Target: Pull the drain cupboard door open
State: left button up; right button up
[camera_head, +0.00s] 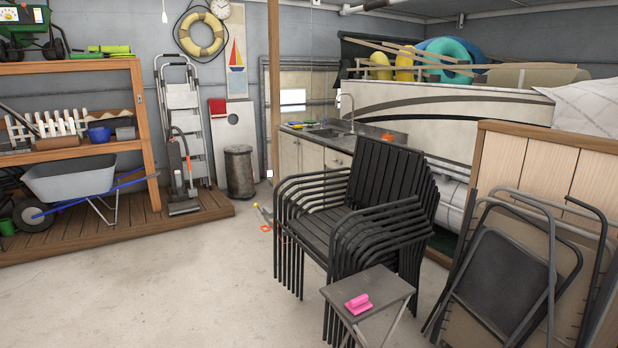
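A sink counter (345,140) stands at the back, in the middle of the head view, with a basin and a tall tap on it. Pale cupboard doors (311,157) show below its top, and they look shut. I cannot tell which of them is the drain cupboard door. The stack of black chairs hides the lower and right part of the cupboard front. Neither of my grippers is in view.
Stacked black chairs (355,195) and a small grey table (385,292) with a pink object stand before the counter. Folded chairs (500,275) lean at right. A bin (239,172) and small floor items (264,214) lie left of the counter. The floor (150,285) at left front is clear.

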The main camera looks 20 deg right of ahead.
aim_at(311, 154)
jog(key=i+j+u, duration=0.1)
jog(key=i+u, duration=0.15)
jog(key=i, duration=0.2)
jog(key=i+u, duration=0.25)
jog(key=i, duration=0.2)
jog(key=i+j, duration=0.1)
jog(key=i, duration=0.95)
jog(key=i+j, duration=0.15)
jog(key=i, duration=0.9)
jog(key=i+z, duration=0.15)
jog(key=i, duration=0.35)
jog(key=i+z, duration=0.15)
jog(key=i, duration=0.4)
jog(key=i+j+z, duration=0.1)
jog(key=i, duration=0.4)
jog(key=i+j+z, duration=0.15)
jog(key=i, duration=0.35)
jog(key=i+l+z, duration=0.25)
jog(key=i, duration=0.35)
jog(key=i+j+z, duration=0.1)
jog(key=i+z, duration=0.15)
jog(key=i, duration=0.3)
jog(key=i+j+z, duration=0.1)
jog(key=i+z, duration=0.15)
jog(key=i, duration=0.35)
jog(key=i+j+z, duration=0.2)
jog(key=i, duration=0.35)
